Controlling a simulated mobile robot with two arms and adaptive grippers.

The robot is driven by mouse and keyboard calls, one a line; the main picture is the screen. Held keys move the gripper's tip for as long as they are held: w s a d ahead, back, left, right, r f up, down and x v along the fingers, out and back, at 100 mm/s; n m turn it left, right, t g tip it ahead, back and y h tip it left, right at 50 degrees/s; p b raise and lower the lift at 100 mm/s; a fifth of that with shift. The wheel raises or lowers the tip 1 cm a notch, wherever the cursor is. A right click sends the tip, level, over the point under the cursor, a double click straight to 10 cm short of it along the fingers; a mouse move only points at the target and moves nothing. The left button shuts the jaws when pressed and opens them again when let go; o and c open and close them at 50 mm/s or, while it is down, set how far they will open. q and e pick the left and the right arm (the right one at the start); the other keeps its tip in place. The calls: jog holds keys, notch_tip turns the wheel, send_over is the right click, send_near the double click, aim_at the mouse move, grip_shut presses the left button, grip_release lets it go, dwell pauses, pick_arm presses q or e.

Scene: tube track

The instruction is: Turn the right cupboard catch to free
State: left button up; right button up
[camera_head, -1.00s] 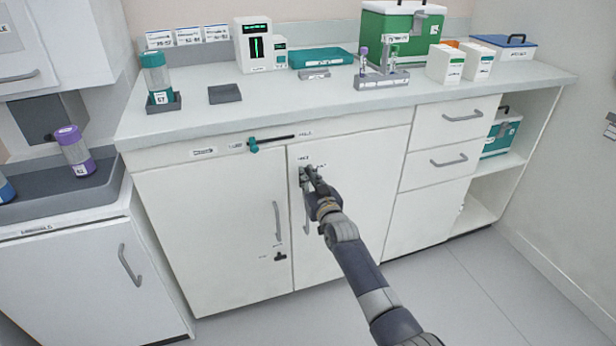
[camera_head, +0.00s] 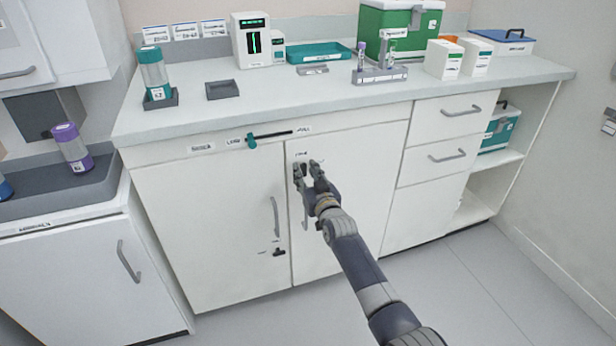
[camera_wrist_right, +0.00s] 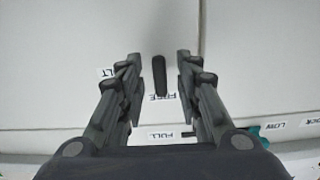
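The right cupboard catch is a small dark bar on the white right cupboard door (camera_head: 350,200). In the right wrist view the catch (camera_wrist_right: 159,75) stands lengthwise between my fingers, its lower end in line with the FREE label (camera_wrist_right: 160,97). My right gripper (camera_head: 307,167) is at the top left of that door; it also shows in the right wrist view (camera_wrist_right: 158,82). It is open, with a gap on each side of the catch. In the head view the fingers partly hide the catch. My left gripper is not in view.
A teal slider (camera_head: 251,141) sits on a dark track under the counter edge, above the doors. A second dark catch (camera_head: 279,252) is low on the left door. Door handles (camera_head: 275,216) stick out nearby. The floor in front is clear.

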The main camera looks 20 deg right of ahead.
jog(key=s, duration=1.2)
jog(key=shift+d, duration=0.2)
jog(key=shift+f, duration=0.15)
jog(key=s+a+f+n+g, duration=0.1)
jog(key=s+a+f+g, duration=0.2)
jog(key=s+f+g, duration=0.85)
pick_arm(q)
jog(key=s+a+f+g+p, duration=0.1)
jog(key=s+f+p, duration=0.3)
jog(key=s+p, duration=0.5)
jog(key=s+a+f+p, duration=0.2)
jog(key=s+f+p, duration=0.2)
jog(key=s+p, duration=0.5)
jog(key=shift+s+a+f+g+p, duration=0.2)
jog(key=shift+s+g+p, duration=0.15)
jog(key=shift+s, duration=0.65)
pick_arm(e)
jog(key=s+d+f+g, duration=0.1)
jog(key=s+f, duration=0.7)
jog(key=s, duration=0.7)
jog(key=s+d+f+g, duration=0.1)
jog(key=s+f+g, duration=0.1)
jog(key=s+f, duration=0.7)
jog(key=s+d+f+n+g, duration=0.1)
jog(key=s+f, duration=0.7)
jog(key=s, duration=1.4)
jog(key=shift+s+d+f+g+h, duration=0.15)
jog(key=shift+s+f+g+h, duration=0.15)
jog(key=shift+g, duration=0.45)
